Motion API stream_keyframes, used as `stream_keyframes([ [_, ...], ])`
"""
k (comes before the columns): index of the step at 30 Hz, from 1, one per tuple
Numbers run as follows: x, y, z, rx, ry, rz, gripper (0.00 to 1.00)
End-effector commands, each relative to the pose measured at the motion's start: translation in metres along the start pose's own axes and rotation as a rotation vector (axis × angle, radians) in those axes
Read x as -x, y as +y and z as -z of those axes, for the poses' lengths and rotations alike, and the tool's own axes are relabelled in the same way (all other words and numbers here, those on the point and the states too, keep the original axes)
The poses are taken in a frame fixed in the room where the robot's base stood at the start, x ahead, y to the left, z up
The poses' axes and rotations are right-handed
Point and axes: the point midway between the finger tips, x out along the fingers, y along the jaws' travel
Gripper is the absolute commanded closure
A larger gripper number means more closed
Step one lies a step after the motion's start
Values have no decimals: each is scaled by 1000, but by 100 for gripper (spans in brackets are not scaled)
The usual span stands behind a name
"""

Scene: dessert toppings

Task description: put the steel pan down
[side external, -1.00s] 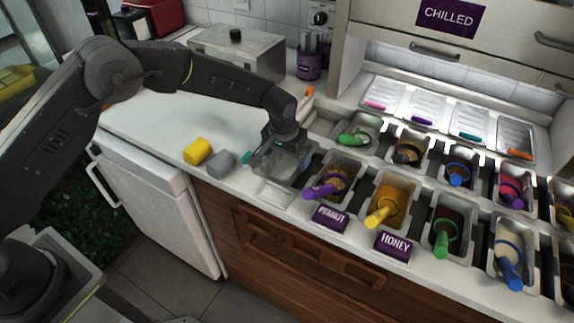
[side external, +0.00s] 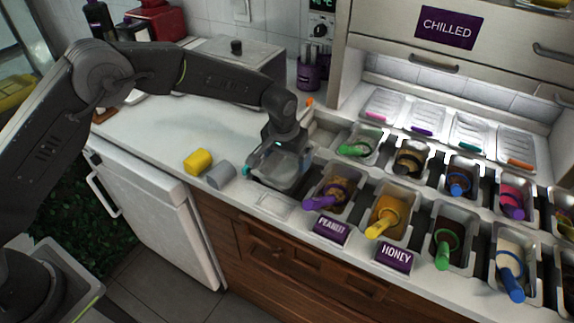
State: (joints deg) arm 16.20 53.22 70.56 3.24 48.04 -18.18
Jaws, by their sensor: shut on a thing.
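The steel pan (side external: 284,178) is an empty-looking grey metal tub in the side external view, at the left end of the front row of topping pans. My gripper (side external: 281,150) is above it and shut on it; the fingertips are largely hidden by the wrist and the pan. The pan looks roughly level. I cannot tell whether its underside touches the counter or sits in an opening. A small teal piece (side external: 247,170) shows at its left edge.
A peanut pan (side external: 334,187) stands close on the right, with a honey pan (side external: 389,218) beyond. A steel box (side external: 228,68) stands behind.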

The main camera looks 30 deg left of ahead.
Motion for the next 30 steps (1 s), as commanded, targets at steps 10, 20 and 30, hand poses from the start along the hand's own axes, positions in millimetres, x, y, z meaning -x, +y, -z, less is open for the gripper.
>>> stream_keyframes([
  [10, 61, 0, 10, 0, 3, -1, 38],
  [20, 82, -47, 20, 10, 1, 0, 38],
  [30, 125, -193, 16, 10, 1, 0, 38],
])
